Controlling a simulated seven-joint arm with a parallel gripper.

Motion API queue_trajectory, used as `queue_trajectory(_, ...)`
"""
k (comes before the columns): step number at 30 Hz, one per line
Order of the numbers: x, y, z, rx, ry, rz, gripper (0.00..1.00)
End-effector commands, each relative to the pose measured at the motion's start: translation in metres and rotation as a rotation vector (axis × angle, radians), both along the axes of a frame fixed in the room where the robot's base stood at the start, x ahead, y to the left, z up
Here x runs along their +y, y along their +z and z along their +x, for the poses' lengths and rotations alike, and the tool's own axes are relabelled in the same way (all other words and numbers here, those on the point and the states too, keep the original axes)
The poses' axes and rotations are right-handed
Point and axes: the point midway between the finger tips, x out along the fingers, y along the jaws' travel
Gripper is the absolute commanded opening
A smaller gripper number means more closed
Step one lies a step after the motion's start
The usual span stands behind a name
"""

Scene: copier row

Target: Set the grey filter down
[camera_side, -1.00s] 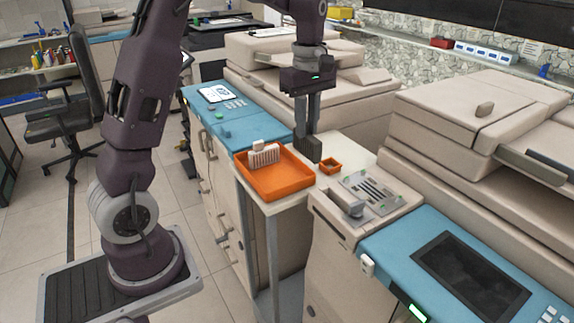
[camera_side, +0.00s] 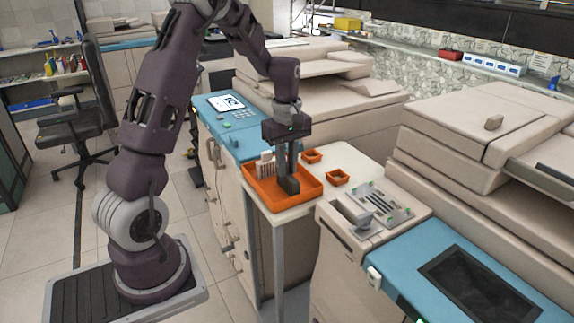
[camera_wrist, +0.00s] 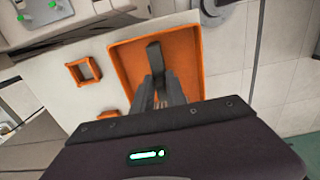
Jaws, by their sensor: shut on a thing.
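My gripper (camera_side: 287,177) is shut on the grey filter (camera_side: 289,186), a dark block, over the orange tray (camera_side: 310,196). In the wrist view the grey filter (camera_wrist: 154,56) juts from between the fingertips, with the floor of the orange tray (camera_wrist: 190,70) behind it. I cannot tell whether the filter touches the tray floor. A white ribbed piece (camera_side: 265,165) stands in the tray, to the left of my gripper in the side view and partly hidden by it.
Two small orange square holders stand on the white table (camera_side: 350,160): one nearer (camera_side: 337,177), one farther (camera_side: 312,156). A copier panel with slots (camera_side: 375,208) is to the right. A blue-topped copier (camera_side: 240,140) is behind the tray. The table between has free room.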

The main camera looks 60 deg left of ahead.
Motion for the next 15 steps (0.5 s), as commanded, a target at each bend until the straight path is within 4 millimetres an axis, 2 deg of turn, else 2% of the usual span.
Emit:
queue_trajectory(2, -0.0001, -0.0022, 0.0000, 0.001, 0.000, 0.000, 0.00)
queue_trajectory(3, -0.0001, -0.0031, 0.0001, 0.000, 0.000, 0.000, 0.19)
queue_trajectory(6, -0.0001, -0.0027, 0.0001, 0.000, 0.000, 0.000, 0.39)
queue_trajectory(15, -0.0001, -0.0016, 0.0001, 0.000, 0.000, 0.000, 0.39)
